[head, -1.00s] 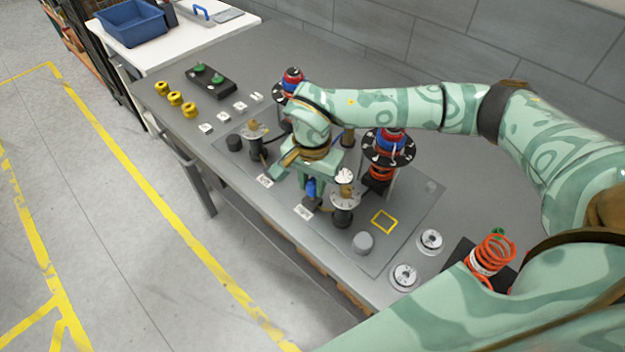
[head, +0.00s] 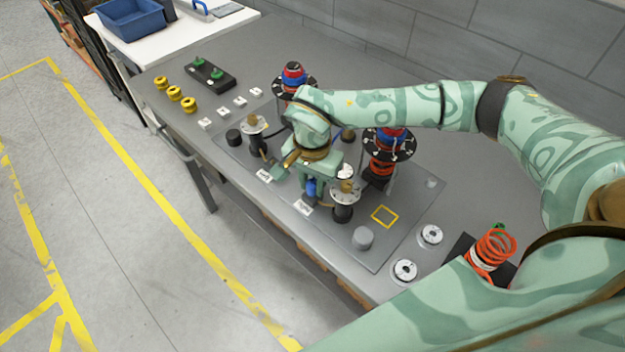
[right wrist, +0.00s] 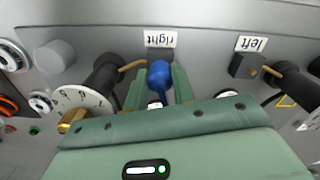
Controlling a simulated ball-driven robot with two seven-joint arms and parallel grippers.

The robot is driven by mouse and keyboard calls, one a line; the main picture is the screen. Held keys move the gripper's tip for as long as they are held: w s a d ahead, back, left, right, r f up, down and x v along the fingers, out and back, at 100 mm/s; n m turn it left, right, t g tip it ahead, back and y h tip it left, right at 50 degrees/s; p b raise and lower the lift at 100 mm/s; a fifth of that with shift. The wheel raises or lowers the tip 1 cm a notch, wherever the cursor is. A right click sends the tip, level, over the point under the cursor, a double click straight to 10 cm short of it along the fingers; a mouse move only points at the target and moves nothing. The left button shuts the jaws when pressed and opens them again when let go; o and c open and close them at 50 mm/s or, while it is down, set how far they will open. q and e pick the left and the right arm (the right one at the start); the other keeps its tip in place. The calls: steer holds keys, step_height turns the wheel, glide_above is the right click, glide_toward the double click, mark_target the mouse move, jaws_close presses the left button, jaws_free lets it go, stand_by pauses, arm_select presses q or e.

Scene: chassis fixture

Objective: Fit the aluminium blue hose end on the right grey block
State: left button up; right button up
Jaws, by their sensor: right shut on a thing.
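My right gripper (head: 311,187) is shut on the blue hose end (head: 310,188), low over the front of the fixture plate. In the right wrist view the blue hose end (right wrist: 160,74) sits between the two green fingers. The right grey block (right wrist: 158,54), dark and beside the label "right", is directly beyond the hose end in that view. The hose end overlaps the block there, and I cannot tell whether they touch. The left grey block (right wrist: 246,65) stands apart by the label "left". My left gripper is not in view.
A post with a round silver disc (head: 344,195) stands close right of my gripper. A taller post with a black disc (head: 389,145) is behind it. A grey cap (head: 362,238) and a yellow-outlined square (head: 384,216) lie to the right. The table's front edge is close.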

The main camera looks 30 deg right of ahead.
stand_by(0.4)
steer(key=shift+f+p, duration=0.25)
steer(key=shift+p, duration=0.05)
steer(key=shift+p, duration=0.45)
stand_by(0.3)
steer(key=shift+f, duration=0.1)
stand_by(0.5)
steer(key=o, duration=1.1)
step_height(320, 180, up, 7)
steer(key=p, duration=0.5)
steer(key=shift+p, duration=0.4)
